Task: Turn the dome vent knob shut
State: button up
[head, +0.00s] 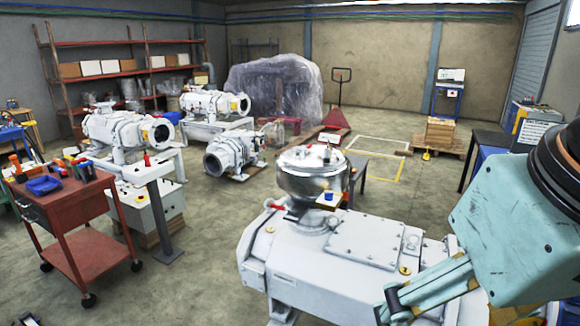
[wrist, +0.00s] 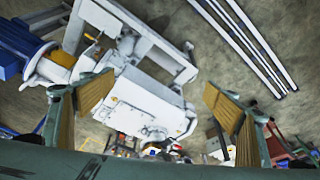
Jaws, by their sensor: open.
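The shiny silver dome (head: 312,172) sits on the white pump housing (head: 300,262) in the middle of the head view. A small dark fitting (head: 327,154) shows on the dome's top; I cannot tell whether it is the vent knob or how it is turned. My gripper (head: 392,303) is at the lower right, right of and in front of the dome, clear of it. In the wrist view, my gripper (wrist: 160,80) has its two tan-padded fingers wide apart with nothing between them. White machinery (wrist: 135,100) lies beyond them; no dome is clearly made out there.
A red lever (head: 278,207) and a small stand with a blue-topped item (head: 329,196) are beside the dome's base. A red tool cart (head: 70,225) stands at the left. More white pumps (head: 128,130) stand behind. Open floor lies between the cart and the pump housing.

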jog(key=shift+w+r, duration=0.25)
jog(key=shift+w, duration=0.05)
jog(key=shift+c, duration=1.2)
jog(key=shift+n+g, duration=0.3)
jog(key=shift+g, duration=0.1)
jog(key=w+r+p, duration=0.1)
jog(key=w+r, duration=0.1)
jog(key=w, duration=0.2)
jog(key=w+r+p, duration=0.1)
jog(key=w+r, duration=0.1)
jog(key=w, duration=0.1)
jog(key=w+r+p, duration=0.1)
jog(key=w+r, duration=0.1)
jog(key=w, duration=0.2)
jog(key=shift+w+a+r, duration=0.15)
jog(key=shift+w+r, duration=0.1)
jog(key=shift+w, duration=0.05)
jog(key=c, duration=1.4)
jog(key=w+r+g+p, duration=0.1)
jog(key=w+r+p, duration=0.1)
jog(key=w, duration=0.6)
jog(key=w+r+p, duration=0.2)
jog(key=w, duration=0.7)
jog(key=shift+c, duration=0.2)
jog(key=n+g+p, duration=0.2)
jog(key=p, duration=0.5)
send_over(329, 193)
notch_tip(329, 193, down, 11)
jog(key=shift+f, duration=0.15)
